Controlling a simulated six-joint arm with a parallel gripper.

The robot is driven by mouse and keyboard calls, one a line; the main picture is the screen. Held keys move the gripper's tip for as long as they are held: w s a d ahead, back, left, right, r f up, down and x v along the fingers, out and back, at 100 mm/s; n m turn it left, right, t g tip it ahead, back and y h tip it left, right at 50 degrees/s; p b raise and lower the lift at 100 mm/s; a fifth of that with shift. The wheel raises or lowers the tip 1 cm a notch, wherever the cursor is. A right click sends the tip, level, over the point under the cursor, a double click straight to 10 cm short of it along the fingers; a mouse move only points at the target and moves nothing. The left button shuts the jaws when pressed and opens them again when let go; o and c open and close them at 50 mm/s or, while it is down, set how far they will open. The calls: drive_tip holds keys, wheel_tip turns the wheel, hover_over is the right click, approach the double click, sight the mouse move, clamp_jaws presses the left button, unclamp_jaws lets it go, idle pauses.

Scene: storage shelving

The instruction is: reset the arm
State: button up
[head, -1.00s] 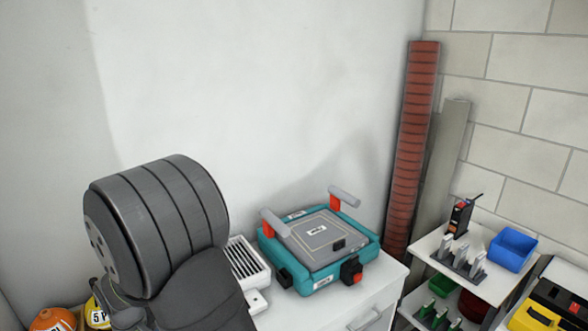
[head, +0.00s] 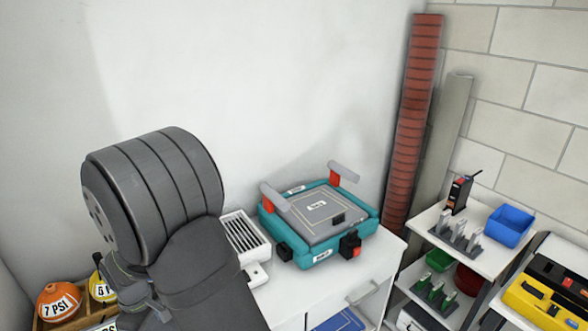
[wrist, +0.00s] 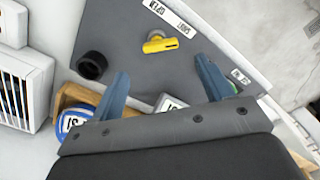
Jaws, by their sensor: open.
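My arm rises at the left of the head view, with its large dark joint in front of the white wall. My gripper (wrist: 160,85) shows in the wrist view, with its two blue-grey fingers spread apart and nothing between them. The fingers are over a grey panel (wrist: 135,50) that carries a yellow part (wrist: 160,44) and a black round part (wrist: 92,65). The gripper fingers cannot be made out in the head view.
A teal device (head: 318,225) with two grey handles stands on a white cabinet (head: 375,265), beside a white vented box (head: 246,238). An orange "7 PSI" item (head: 58,301) sits in a wooden tray at lower left. A shelf with a blue bin (head: 509,225) stands right.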

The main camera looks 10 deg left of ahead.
wheel_tip(320, 180, up, 10)
drive_tip(key=r, duration=0.1)
drive_tip(key=f+m, duration=0.2)
drive_tip(key=f, duration=0.3)
drive_tip(key=f+m, duration=0.3)
drive_tip(key=f, duration=0.3)
drive_tip(key=f+m, duration=0.3)
drive_tip(key=f, duration=0.2)
drive_tip(key=shift+w+a+f, duration=0.1)
drive_tip(key=shift+w+f, duration=0.2)
drive_tip(key=shift+f, duration=0.05)
drive_tip(key=shift+f+m, duration=0.5)
drive_tip(key=shift+f, duration=0.25)
